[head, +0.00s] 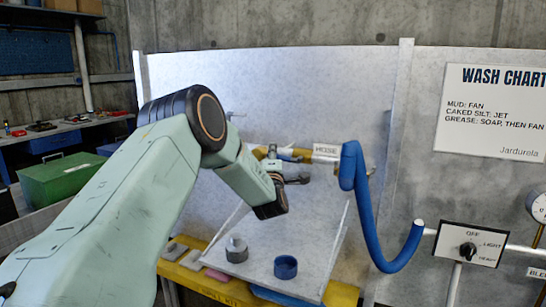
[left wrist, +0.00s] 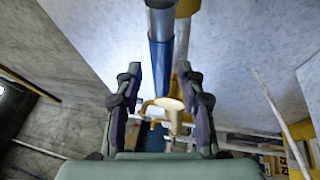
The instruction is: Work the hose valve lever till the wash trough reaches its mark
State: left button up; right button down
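My left gripper (head: 284,176) reaches in from the left, in front of the back panel near the HOSE label (head: 326,150). The blue hose (head: 370,215) hangs in a loop to the right of it. In the left wrist view my left gripper (left wrist: 159,72) has its fingers spread, with a gap between them. A yellow and cream fitting (left wrist: 168,106) shows between and beyond the fingers, and I cannot tell whether it is the valve lever. A grey sloped tray (head: 262,240) lies below the gripper; no water mark can be made out. My right gripper is not in view.
A grey weight-like piece (head: 236,249) and a blue cup (head: 286,267) stand on the tray. A switch box with a knob (head: 467,249) and a gauge (head: 538,207) are at the right. A green box (head: 62,177) is at the left.

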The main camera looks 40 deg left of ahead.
pick_arm(q)
jog(key=shift+d, duration=0.1)
jog(key=shift+a+f, duration=0.15)
jog(key=shift+a, duration=0.2)
jog(key=c, duration=0.4)
jog(key=shift+d, duration=0.15)
grip_shut()
